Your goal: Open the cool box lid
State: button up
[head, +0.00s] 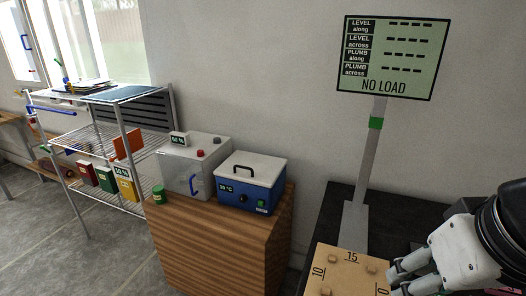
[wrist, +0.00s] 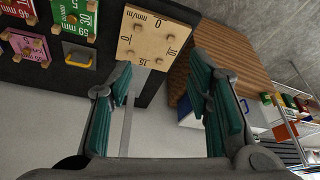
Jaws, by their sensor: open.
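A blue box (head: 246,190) with a white lid (head: 252,168) and a black handle on top stands on a wooden cabinet; I take it for the cool box. Its lid is shut. Its front has a small display reading in °C and a green switch. My gripper (head: 398,278) is at the lower right in the head view, well away from the box, over the dark bench by a wooden board. In the wrist view my gripper (wrist: 162,95) is open, with nothing between its green pads. Part of the box seems to show behind the cabinet there, mostly hidden.
A grey box (head: 184,172) with a blue handle stands left of the blue box. A green jar (head: 159,195) is at the cabinet's (head: 220,248) edge. The board (head: 346,268) and a sign post (head: 368,160) are on the dark bench. A wire shelf (head: 122,150) stands left.

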aim_at(264, 170)
jog(key=i+j, duration=0.1)
jog(key=j, duration=0.2)
jog(key=i+j, duration=0.1)
jog(key=j, duration=0.2)
jog(key=i+j, duration=0.6)
jog(key=j, duration=0.2)
jog(key=i+l+u, duration=0.1)
jog(key=i, duration=0.65)
